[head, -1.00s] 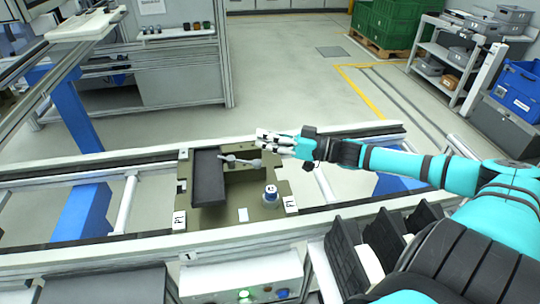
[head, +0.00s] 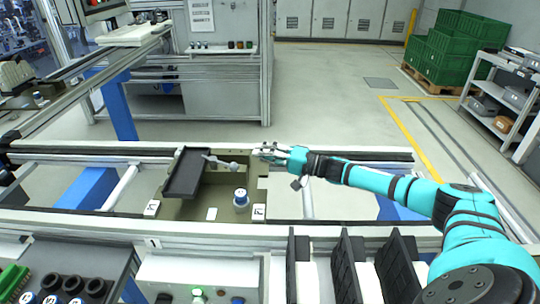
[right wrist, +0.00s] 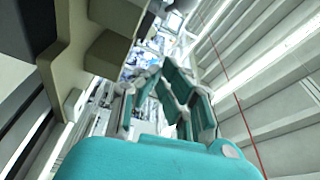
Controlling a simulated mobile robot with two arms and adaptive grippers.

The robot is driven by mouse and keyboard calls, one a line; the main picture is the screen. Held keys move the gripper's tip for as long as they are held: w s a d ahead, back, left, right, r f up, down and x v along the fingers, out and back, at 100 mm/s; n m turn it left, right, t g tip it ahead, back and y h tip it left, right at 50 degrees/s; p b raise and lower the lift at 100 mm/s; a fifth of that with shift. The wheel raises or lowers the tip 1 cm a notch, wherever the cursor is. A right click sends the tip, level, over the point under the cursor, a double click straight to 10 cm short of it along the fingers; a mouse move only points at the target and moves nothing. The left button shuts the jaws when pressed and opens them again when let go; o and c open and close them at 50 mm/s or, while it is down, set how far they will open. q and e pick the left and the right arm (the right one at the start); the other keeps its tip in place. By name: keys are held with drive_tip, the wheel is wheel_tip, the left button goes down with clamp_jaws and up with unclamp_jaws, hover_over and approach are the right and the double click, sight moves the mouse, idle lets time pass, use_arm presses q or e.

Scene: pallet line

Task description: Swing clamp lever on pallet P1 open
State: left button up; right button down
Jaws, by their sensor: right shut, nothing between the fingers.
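Pallet P1 (head: 188,208) is an olive plate on the conveyor in the head view, with white P1 labels at its near corners. A black tray-like part (head: 185,174) lies on its left side. The grey clamp lever (head: 220,162) lies across the pallet's upper middle, running right to a rounded end. My right gripper (head: 262,152) is shut and empty at the pallet's far right corner, to the right of the lever's end and apart from it. Its teal fingers show in the right wrist view (right wrist: 166,72); the lever cannot be made out there. My left gripper is out of view.
Black upright holders (head: 345,262) and a button box (head: 200,280) stand in front of the conveyor (head: 350,228). Green crates (head: 450,45) and a shelf (head: 500,105) are at the back right.

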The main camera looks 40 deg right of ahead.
sight(244, 170)
drive_tip(key=p+x, duration=0.1)
drive_tip(key=x, duration=0.5)
drive_tip(key=shift+s+r, duration=0.1)
drive_tip(key=s, duration=0.1)
drive_tip(key=s+a+p, duration=0.1)
drive_tip(key=shift+s+a+f, duration=0.2)
drive_tip(key=shift+s+f, duration=0.1)
drive_tip(key=shift+f, duration=0.05)
drive_tip(key=shift+s+a+f+p, duration=0.1)
drive_tip(key=shift+s+a+p, duration=0.1)
drive_tip(key=shift+s+p, duration=0.2)
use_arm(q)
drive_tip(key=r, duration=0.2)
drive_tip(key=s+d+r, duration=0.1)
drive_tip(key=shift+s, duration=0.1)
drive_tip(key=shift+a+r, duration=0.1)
use_arm(e)
drive_tip(key=shift+s+a, duration=0.1)
drive_tip(key=shift+a, duration=0.05)
use_arm(q)
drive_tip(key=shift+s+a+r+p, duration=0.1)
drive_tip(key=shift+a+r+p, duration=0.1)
drive_tip(key=shift+p, duration=0.1)
use_arm(e)
drive_tip(key=shift+a, duration=0.1)
